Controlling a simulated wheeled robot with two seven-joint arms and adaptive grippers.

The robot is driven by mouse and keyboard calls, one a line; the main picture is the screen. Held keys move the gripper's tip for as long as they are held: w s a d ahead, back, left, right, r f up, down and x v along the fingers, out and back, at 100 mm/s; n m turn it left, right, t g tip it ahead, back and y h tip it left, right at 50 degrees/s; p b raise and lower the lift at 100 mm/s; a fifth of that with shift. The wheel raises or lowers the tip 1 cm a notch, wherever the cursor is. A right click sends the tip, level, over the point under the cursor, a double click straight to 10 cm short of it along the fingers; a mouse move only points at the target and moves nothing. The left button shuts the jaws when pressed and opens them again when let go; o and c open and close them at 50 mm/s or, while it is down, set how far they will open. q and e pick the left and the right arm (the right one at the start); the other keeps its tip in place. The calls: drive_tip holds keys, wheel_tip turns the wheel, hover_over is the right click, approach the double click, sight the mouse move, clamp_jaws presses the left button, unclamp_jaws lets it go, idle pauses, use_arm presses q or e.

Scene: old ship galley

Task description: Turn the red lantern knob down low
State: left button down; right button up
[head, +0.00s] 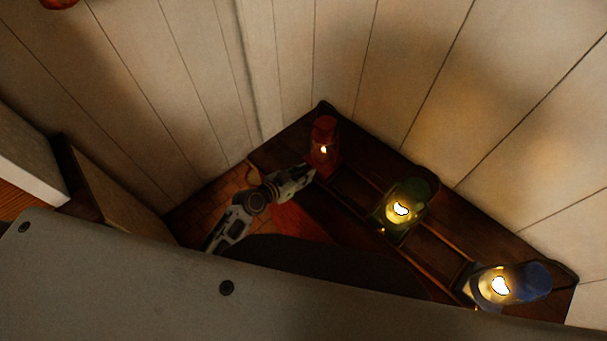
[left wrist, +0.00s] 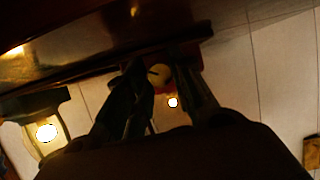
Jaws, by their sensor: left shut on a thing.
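The red lantern (head: 323,133) stands at the far corner of a dark shelf in the head view, with a small flame showing, smaller than the glows of the other lanterns. My left gripper (head: 312,173) reaches to its lower front. In the left wrist view, my left gripper (left wrist: 162,78) has a finger on each side of a pale round knob (left wrist: 159,75) with a dark mark, and is shut on it. The lantern's small light shows just beyond the knob; the fingers hide much of its body. My right gripper is in neither view.
A green lantern (head: 408,207) and a blue lantern (head: 517,282), both brightly lit, stand along the same shelf (head: 357,177) to the right. A thin rail runs along its front. Plank walls (head: 330,50) close in behind the corner.

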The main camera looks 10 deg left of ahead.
use_arm(q)
drive_tip(key=shift+n+h+b, duration=0.4)
drive_tip(key=shift+n+b, duration=0.2)
drive_tip(key=shift+n, duration=0.1)
drive_tip(key=shift+w+a+n+g+h+b, duration=0.15)
drive_tip(key=shift+n+g+h+b, duration=0.4)
drive_tip(key=shift+n+b, duration=0.45)
drive_tip(key=c, duration=1.2)
unclamp_jaws()
drive_tip(key=shift+r+m+t+y+p, duration=0.1)
drive_tip(key=shift+m+t+y+p, duration=0.35)
drive_tip(key=shift+m+p, duration=0.6)
drive_tip(key=shift+m+y+p, duration=0.4)
drive_tip(key=shift+m+p, duration=0.05)
drive_tip(key=shift+p, duration=0.15)
